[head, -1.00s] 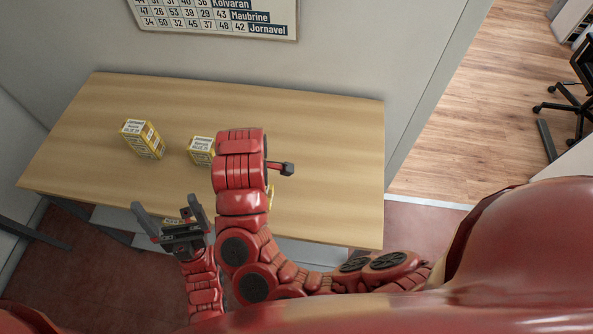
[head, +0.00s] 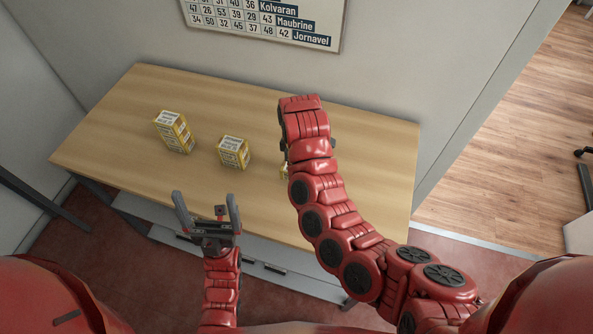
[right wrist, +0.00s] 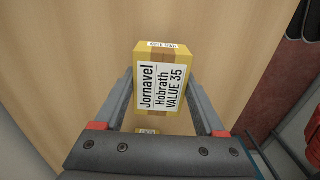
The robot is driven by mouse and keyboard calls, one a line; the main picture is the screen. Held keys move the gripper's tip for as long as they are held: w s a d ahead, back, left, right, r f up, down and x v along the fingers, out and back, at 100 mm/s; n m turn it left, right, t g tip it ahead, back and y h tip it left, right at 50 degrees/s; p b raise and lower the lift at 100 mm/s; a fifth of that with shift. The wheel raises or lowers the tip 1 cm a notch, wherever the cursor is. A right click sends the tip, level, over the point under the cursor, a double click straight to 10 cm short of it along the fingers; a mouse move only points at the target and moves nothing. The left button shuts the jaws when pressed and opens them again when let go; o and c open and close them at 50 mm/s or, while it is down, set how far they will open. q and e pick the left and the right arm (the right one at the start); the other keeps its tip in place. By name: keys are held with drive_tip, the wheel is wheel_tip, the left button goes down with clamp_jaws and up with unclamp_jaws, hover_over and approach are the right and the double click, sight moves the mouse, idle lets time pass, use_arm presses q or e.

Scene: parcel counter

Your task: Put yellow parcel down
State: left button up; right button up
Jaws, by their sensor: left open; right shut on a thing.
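A yellow parcel (right wrist: 163,77) with a white label reading "Jornavel Hobrath VALUE 35" is between the fingers of my right gripper (right wrist: 161,84) in the right wrist view. The gripper is shut on it, with the wooden tabletop behind; I cannot tell whether the parcel touches the table. In the head view my right arm hides most of that gripper. A small yellow patch (head: 284,171) shows beside the arm; I cannot tell which parcel it is. My left gripper (head: 206,207) is open and empty, near the table's front edge.
Two other yellow parcels, a taller one (head: 174,132) and a shorter one (head: 233,152), stand on the table (head: 375,165) left of my right arm. Part of another parcel (right wrist: 147,131) shows low in the right wrist view. The table's right end is clear. A wall chart (head: 270,20) hangs behind.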

drive_tip(key=shift+w, duration=0.75)
drive_tip(key=shift+f, duration=0.1)
wheel_tip(320, 180, down, 2)
drive_tip(key=shift+f+p, duration=0.25)
drive_tip(key=shift+p, duration=0.7)
drive_tip(key=shift+f, duration=0.5)
drive_tip(key=shift+f, duration=0.15)
drive_tip(key=o, duration=1.5)
